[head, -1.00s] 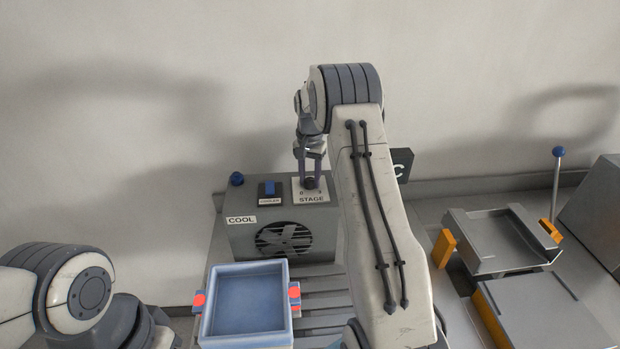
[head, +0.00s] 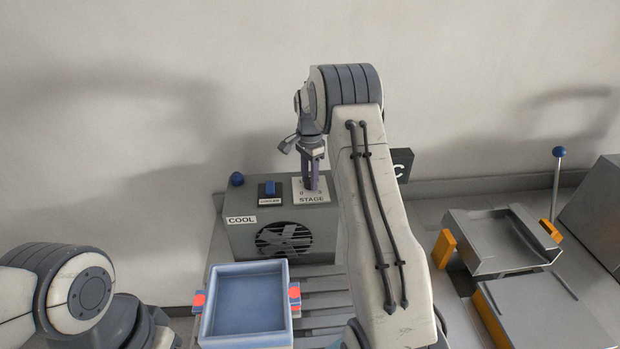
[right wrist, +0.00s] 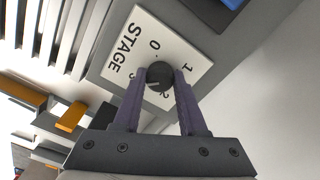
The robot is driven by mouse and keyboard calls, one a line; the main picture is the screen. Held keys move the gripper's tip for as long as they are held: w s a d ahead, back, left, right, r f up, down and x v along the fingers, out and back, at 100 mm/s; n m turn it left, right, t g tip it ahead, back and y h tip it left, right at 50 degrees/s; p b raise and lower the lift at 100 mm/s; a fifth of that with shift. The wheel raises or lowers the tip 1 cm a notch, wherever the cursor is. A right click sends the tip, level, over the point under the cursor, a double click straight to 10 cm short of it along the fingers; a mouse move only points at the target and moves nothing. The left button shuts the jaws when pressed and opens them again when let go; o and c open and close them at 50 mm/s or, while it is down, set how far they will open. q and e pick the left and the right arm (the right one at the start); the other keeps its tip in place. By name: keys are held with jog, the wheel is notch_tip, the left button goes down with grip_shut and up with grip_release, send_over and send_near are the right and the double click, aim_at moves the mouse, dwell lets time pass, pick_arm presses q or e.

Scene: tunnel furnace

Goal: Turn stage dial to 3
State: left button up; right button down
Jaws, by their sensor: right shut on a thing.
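The stage dial (right wrist: 160,75) is a small dark round knob on a white plate marked STAGE (right wrist: 128,50), with the numbers 0 to 3 around it. The plate (head: 298,196) is on top of the grey COOL box in the head view. My right gripper (head: 313,187) points down at it. In the right wrist view its two purple fingers (right wrist: 160,84) are shut on the dial, one on each side. I cannot make out which number the dial points to. My left gripper is out of view; only part of the left arm shows at lower left.
The grey COOL box (head: 285,218) also carries a blue switch (head: 270,189) and a blue button (head: 237,179) left of the dial. A blue tray (head: 250,265) with red-marked sides stands in front. Metal fixtures (head: 500,245) and a blue-knobbed lever (head: 558,153) are at right.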

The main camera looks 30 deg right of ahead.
aim_at(309, 180)
jog(key=shift+r, duration=0.1)
jog(key=shift+c, duration=2.3)
grip_release()
jog(key=shift+r, duration=0.3)
notch_tip(309, 180, up, 10)
jog(key=b, duration=0.2)
jog(key=shift+b, duration=0.4)
jog(key=shift+f, duration=0.1)
